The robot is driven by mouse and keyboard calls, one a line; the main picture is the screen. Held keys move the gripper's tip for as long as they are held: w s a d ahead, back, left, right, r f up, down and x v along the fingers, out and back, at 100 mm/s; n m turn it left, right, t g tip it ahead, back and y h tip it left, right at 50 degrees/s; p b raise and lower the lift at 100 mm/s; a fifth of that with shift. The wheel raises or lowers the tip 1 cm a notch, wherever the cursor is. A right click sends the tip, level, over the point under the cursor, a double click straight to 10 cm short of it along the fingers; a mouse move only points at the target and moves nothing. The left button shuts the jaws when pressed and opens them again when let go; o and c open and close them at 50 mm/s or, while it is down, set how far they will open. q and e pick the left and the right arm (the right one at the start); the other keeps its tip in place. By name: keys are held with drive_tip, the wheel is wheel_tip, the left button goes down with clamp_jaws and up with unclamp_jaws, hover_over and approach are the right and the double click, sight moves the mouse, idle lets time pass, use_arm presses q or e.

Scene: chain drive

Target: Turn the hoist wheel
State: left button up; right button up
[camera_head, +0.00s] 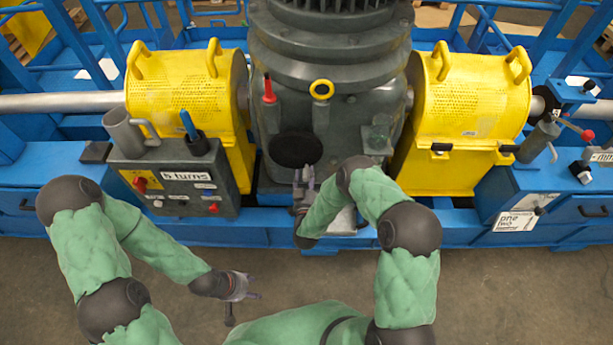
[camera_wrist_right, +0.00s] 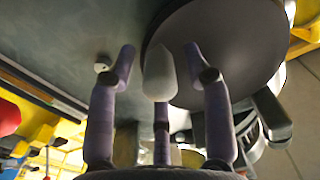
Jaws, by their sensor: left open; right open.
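The hoist wheel, a dark round disc (camera_head: 296,148), is on the front of the grey machine housing (camera_head: 345,110). In the right wrist view the disc (camera_wrist_right: 235,40) fills the upper right, partly cut off by the frame edge. A pale rounded knob (camera_wrist_right: 160,75) stands out in front of its left edge. My right gripper (camera_head: 304,176) is just below the disc. In its wrist view its open fingers (camera_wrist_right: 160,75) are spread on both sides of the knob; I cannot tell if any touch it. My left gripper (camera_head: 246,286) is open and empty, low over the floor.
A grey control box (camera_head: 180,178) with a "5 turns" label, a mug and red knobs stands left of the housing. Yellow perforated guards (camera_head: 190,95) flank the housing. Blue frame rails (camera_head: 470,228) run along the front. The floor (camera_head: 530,300) at lower right is clear.

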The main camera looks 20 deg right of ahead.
drive_tip(key=shift+w+d, duration=0.15)
drive_tip(key=shift+w, duration=0.25)
clamp_jaws()
